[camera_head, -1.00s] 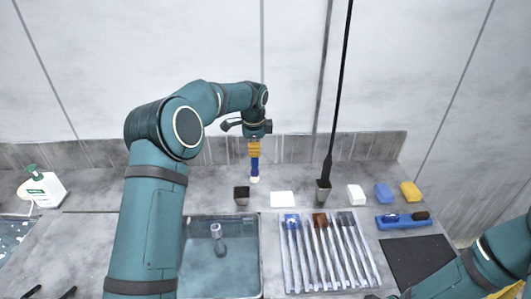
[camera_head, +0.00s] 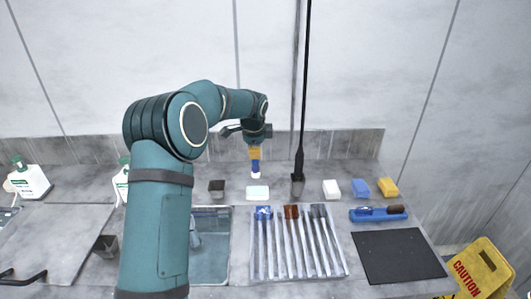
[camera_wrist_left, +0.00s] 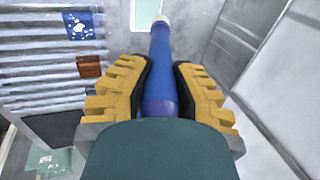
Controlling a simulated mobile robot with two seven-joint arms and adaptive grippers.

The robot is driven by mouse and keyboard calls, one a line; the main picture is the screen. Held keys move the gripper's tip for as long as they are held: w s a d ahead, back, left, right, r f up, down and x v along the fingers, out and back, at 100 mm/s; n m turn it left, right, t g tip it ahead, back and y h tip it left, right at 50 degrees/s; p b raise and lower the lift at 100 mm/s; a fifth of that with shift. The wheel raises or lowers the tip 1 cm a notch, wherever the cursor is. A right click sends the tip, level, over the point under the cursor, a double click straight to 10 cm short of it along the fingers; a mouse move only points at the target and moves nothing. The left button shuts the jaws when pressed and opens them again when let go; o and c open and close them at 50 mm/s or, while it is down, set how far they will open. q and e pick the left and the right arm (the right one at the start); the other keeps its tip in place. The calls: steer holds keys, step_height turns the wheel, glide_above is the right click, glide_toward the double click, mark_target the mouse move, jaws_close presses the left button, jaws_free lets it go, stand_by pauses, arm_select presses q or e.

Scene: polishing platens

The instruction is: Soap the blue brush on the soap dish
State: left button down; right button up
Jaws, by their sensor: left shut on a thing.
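My left gripper (camera_head: 255,153), with yellow-orange fingers, is shut on the blue brush (camera_head: 255,165), which points down with its pale tip lowest. In the left wrist view my left gripper (camera_wrist_left: 160,95) has the blue brush (camera_wrist_left: 162,65) between its fingers. The pale, flat soap dish (camera_head: 257,192) lies on the counter just below the tip. The soap dish also shows in the left wrist view (camera_wrist_left: 147,10), partly behind the tip. A small gap seems to show between tip and dish; contact is not clear. My right gripper is not in view.
A dark cup (camera_head: 217,189) stands left of the dish, and a cup with a tall black rod (camera_head: 297,186) stands right. A tray (camera_head: 341,262) of several tools lies in front, beside the sink (camera_head: 212,270). White, blue and yellow blocks (camera_head: 388,187) stand at right.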

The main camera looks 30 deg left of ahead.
arm_select(q)
steer(key=shift+d+f, duration=0.15)
steer(key=shift+d, duration=0.05)
steer(key=shift+f+b, duration=2.5)
steer(key=shift+f, duration=0.45)
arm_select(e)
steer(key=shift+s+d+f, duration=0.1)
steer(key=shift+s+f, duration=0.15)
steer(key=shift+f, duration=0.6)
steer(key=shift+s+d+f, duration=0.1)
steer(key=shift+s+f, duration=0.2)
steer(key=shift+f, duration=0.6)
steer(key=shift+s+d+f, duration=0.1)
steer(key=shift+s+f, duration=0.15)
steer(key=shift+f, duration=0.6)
arm_select(q)
steer(key=shift+f, duration=0.5)
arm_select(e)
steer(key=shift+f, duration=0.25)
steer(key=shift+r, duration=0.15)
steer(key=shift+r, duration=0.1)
arm_select(q)
steer(key=shift+r+p, duration=2.8)
steer(key=shift+r, duration=0.7)
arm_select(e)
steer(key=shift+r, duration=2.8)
